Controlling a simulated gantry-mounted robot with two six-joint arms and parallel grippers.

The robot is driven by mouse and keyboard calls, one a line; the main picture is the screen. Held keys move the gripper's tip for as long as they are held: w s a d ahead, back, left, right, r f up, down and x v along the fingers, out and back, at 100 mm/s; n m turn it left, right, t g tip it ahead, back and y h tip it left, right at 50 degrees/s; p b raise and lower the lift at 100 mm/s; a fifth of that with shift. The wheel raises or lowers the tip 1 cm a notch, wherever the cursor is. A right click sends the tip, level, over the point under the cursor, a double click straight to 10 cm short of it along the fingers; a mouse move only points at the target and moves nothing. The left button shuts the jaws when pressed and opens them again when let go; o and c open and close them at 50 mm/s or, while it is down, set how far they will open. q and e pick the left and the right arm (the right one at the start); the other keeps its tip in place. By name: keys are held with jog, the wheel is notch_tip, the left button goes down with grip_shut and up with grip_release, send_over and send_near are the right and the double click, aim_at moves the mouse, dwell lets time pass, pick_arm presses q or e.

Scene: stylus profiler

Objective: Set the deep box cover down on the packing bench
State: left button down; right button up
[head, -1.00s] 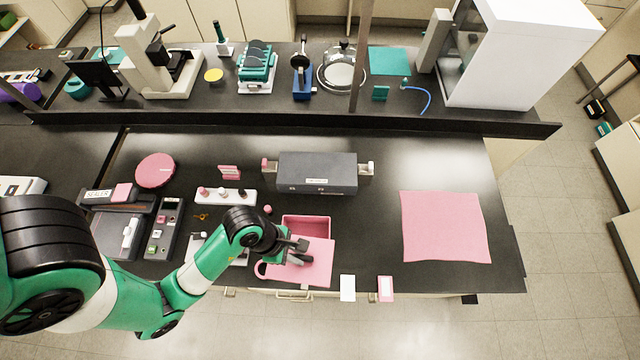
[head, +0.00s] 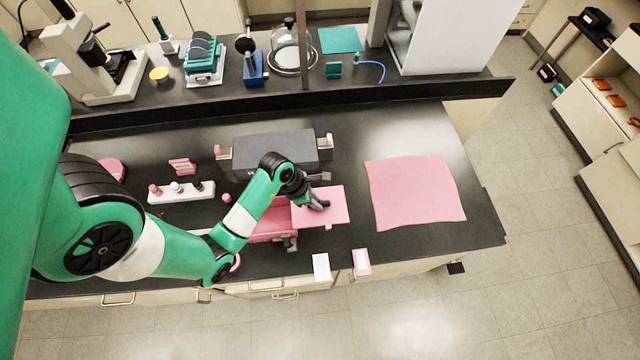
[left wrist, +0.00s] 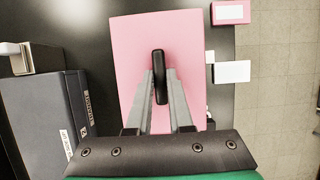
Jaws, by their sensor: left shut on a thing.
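The deep box cover (head: 335,207) is a flat pink plate with a dark upright handle (left wrist: 158,62). My left gripper (head: 317,202) is shut on that handle; in the left wrist view both grey fingers (left wrist: 159,88) close on it, with the pink cover (left wrist: 190,50) spread below. The cover is to the right of the open pink box (head: 272,230), which my arm partly hides. The cover is over the black packing bench (head: 415,135); its exact height above the surface is hard to tell. My right gripper is not seen.
A pink cloth (head: 415,192) lies flat to the right. A dark grey device (head: 275,150) stands behind the cover. A white rack (head: 180,193) stands left. Bare bench lies between cover and cloth.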

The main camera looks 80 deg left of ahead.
aim_at(326, 192)
pick_arm(q)
jog(key=w+a+f, duration=0.1)
jog(key=w+a, duration=0.1)
jog(key=w+a+f+b, duration=0.1)
jog(key=w+a, duration=0.1)
jog(key=shift+f, duration=0.35)
jog(key=f, duration=0.1)
jog(key=w+a+f+b, duration=0.1)
jog(key=f, duration=0.1)
jog(key=w+a+f+b, duration=0.1)
jog(key=shift+w+a+f, duration=0.15)
jog(key=shift+w+f, duration=0.05)
jog(key=shift+f, duration=0.15)
jog(key=shift+w+a+f, duration=0.15)
jog(key=shift+a, duration=0.05)
jog(key=shift+w+a+f+b, duration=0.1)
jog(key=shift+f+b, duration=0.65)
jog(key=shift+f, duration=0.95)
jog(key=shift+f, duration=0.1)
jog(key=c, duration=0.8)
grip_release()
